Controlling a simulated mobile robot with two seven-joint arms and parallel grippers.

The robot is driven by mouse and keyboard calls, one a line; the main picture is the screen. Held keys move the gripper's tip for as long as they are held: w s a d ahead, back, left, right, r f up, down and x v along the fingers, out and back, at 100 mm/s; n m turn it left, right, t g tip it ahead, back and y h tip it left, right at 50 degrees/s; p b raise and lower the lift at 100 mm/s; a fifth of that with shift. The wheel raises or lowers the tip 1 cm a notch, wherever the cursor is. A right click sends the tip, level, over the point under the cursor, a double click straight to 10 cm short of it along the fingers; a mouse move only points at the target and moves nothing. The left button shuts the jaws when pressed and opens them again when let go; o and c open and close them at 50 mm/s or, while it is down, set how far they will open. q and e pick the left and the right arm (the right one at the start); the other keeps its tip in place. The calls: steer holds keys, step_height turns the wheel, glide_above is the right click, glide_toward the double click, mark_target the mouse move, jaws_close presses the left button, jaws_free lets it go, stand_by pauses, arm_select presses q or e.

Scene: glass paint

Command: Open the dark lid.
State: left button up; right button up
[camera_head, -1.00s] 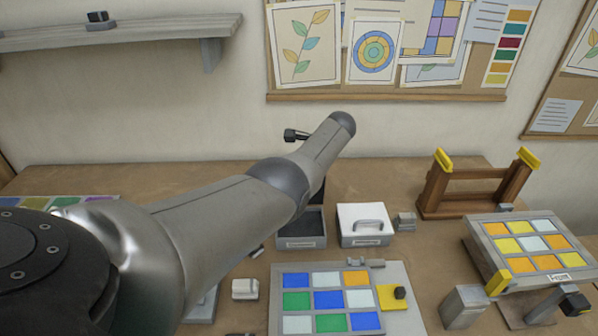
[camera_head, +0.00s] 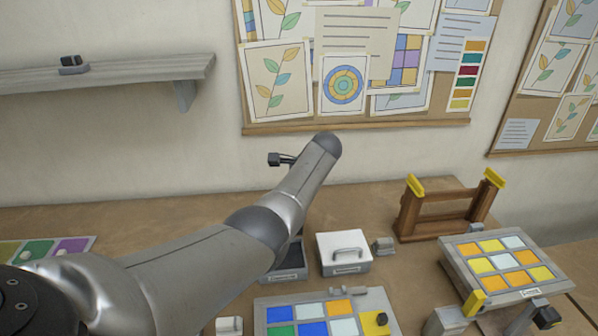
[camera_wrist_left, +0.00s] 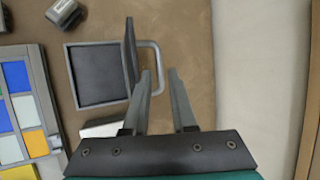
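The dark box (camera_head: 284,276) stands on the table left of the white box, partly covered by my left arm in the head view. In the left wrist view its dark square inside (camera_wrist_left: 99,76) is visible. The dark lid (camera_wrist_left: 130,52) stands up at the box's right edge, seen nearly edge-on. Its grey U-shaped handle (camera_wrist_left: 157,62) sticks out to the right. My right gripper is not in view.
A white box (camera_head: 343,265) with a handled lid stands close beside the dark box. In front is a panel of coloured glass tiles (camera_head: 312,307). A wooden rack (camera_head: 447,214) and a tilted tile stand (camera_head: 505,266) are to the right. Bare table lies behind the boxes.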

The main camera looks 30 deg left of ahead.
arm_select(q)
steer(key=v, duration=1)
steer(key=shift+p, duration=0.35)
